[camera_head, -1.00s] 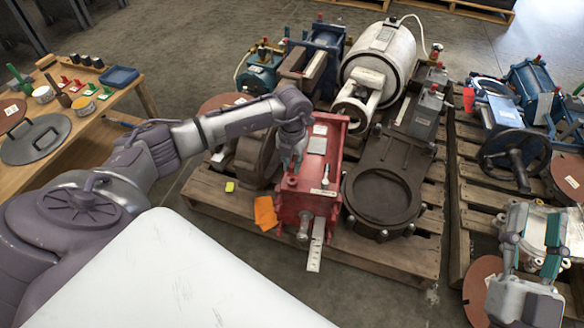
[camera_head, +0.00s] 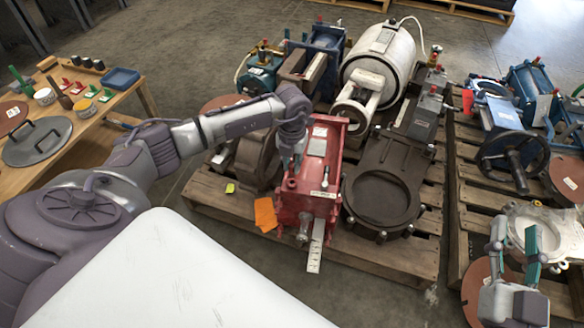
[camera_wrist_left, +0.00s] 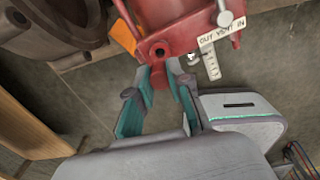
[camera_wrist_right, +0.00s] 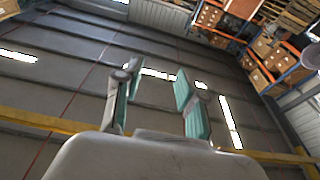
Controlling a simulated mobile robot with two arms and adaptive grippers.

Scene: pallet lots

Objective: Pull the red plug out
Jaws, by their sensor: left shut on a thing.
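A red housing (camera_head: 309,198) stands on the middle pallet. In the left wrist view, a label reading "OUT VENT IN" (camera_wrist_left: 221,31) is on it, beside a dark round port (camera_wrist_left: 160,52). My left gripper (camera_head: 294,167) is at the top of the housing, near its front left. In the left wrist view, my left gripper (camera_wrist_left: 168,75) is shut on a red piece, which looks like the red plug (camera_wrist_left: 181,80); the fingers partly hide it. Whether it is still seated cannot be told. My right gripper (camera_head: 515,246) is open and empty at the lower right.
A dark round flange (camera_head: 386,197) sits right of the housing, and a dark casting (camera_head: 257,160) sits left of it. A white motor (camera_head: 380,55) stands behind. A second loaded pallet is at right. An orange cloth (camera_head: 265,214) lies at the pallet's front. A wooden table holds small parts at left.

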